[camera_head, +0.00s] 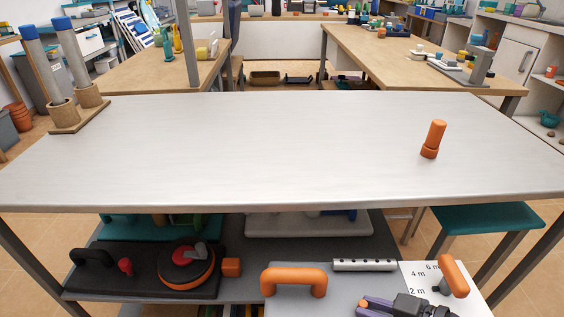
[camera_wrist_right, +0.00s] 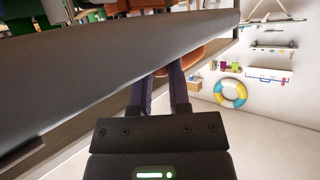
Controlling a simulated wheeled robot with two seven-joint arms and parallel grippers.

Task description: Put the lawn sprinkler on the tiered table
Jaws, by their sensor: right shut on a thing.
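The lawn sprinkler (camera_head: 315,304) seems to be the pale grey box at the bottom of the head view, with an orange arched handle, a perforated tube, an orange lever and a white panel marked in metres. My right gripper (camera_head: 367,304) is low in front of it, shut with a bit of orange at its tips. The right wrist view shows its dark fingers (camera_wrist_right: 165,75) at a rounded orange part (camera_wrist_right: 192,56); the exact hold is partly hidden. The tiered table (camera_head: 270,140) has a broad metal top and a lower shelf. My left gripper is not in view.
An orange cylinder (camera_head: 433,139) stands at the top's right; a wooden holder with two grey tubes (camera_head: 70,65) stands at its back left. The middle is clear. A black board with an orange-rimmed disc (camera_head: 184,264) lies on the lower shelf. A teal stool (camera_head: 487,218) stands right.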

